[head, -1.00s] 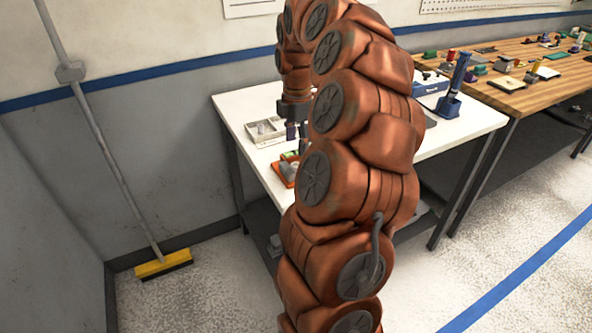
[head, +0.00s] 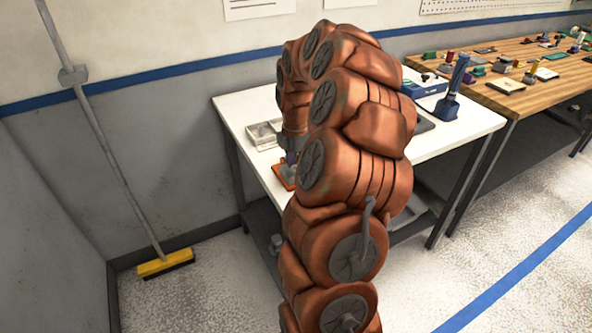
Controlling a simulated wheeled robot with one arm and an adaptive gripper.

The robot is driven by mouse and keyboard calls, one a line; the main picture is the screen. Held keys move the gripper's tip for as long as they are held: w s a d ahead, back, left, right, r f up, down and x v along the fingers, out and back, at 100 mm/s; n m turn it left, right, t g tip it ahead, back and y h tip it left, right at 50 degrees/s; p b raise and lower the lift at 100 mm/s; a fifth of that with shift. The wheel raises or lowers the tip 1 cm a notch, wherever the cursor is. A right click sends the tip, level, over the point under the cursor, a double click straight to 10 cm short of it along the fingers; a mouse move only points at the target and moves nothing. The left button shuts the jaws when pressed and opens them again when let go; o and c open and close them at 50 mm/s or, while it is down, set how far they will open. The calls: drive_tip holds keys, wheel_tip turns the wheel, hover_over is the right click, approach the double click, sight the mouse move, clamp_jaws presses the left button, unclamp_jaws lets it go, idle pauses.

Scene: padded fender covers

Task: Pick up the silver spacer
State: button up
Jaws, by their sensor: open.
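I cannot make out the silver spacer; my arm covers much of the white table. An orange tray (head: 281,178) lies near the left front edge of the white table, partly hidden by my arm. My gripper (head: 290,158) points down over this tray, low and close to it. Only a small grey part of it shows beside my arm; it is open. Whether anything lies between its fingers is hidden.
A grey compartment box (head: 263,134) stands behind the tray on the white table (head: 236,106). A blue device (head: 424,86) and a blue upright tool in a stand (head: 452,88) are at the right. A wooden bench (head: 520,98) with several small items adjoins.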

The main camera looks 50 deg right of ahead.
clamp_jaws()
idle(0.4)
